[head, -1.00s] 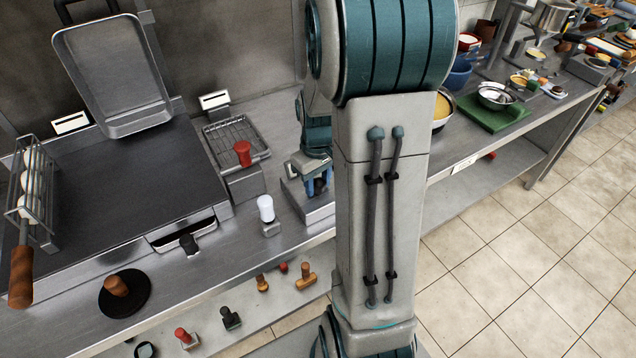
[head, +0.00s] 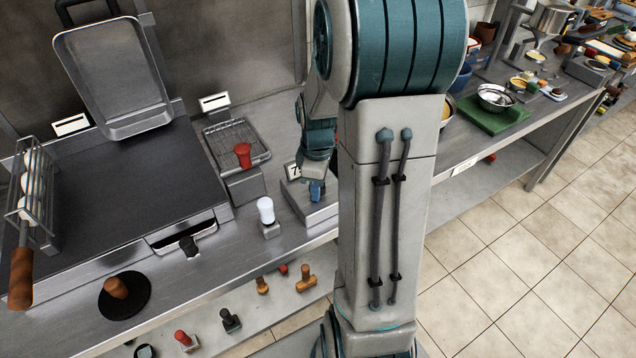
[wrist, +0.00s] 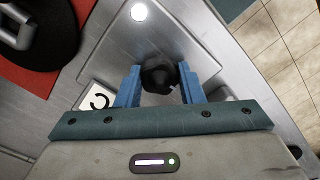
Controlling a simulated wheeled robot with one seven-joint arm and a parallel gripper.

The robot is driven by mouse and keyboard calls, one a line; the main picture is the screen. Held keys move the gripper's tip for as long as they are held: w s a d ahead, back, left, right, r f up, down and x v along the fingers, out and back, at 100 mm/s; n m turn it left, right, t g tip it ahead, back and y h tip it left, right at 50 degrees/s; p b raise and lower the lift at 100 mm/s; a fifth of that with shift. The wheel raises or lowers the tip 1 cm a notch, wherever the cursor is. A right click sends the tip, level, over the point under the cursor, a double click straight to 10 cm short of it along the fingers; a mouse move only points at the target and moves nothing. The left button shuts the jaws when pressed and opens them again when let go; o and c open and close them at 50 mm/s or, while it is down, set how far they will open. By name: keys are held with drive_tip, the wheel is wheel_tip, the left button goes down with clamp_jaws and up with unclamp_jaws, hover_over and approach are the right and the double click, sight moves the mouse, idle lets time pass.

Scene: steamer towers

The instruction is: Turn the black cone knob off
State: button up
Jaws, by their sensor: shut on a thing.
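The black cone knob (wrist: 160,72) stands on a grey metal box in the wrist view, seen from above. My gripper (wrist: 159,84) has its two blue fingers on either side of the knob and is shut on it. In the head view my gripper (head: 317,190) reaches down over the metal box (head: 318,211) on the counter. The knob is hidden there by my gripper. A white label with a dark curved mark (wrist: 97,101) lies beside the left finger, and a bright round white spot (wrist: 138,12) shows on the box's far part.
A white-topped knob (head: 266,210) and a red-topped knob (head: 243,156) stand to the left. A flat griddle (head: 130,195) fills the counter's left side. A red surface with a dark round object (wrist: 35,35) lies at the wrist view's upper left. Tiled floor is clear at right.

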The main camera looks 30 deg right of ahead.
drive_tip(key=shift+s+f+n, duration=0.15)
drive_tip(key=shift+n, duration=0.75)
drive_tip(key=n+p, duration=0.2)
drive_tip(key=n, duration=0.3)
drive_tip(key=shift+s+f+n+p, duration=0.1)
drive_tip(key=shift+n+p, duration=0.25)
drive_tip(key=shift+n, duration=0.55)
drive_tip(key=shift+a, duration=0.1)
drive_tip(key=o, duration=1)
drive_tip(key=shift+w, duration=0.2)
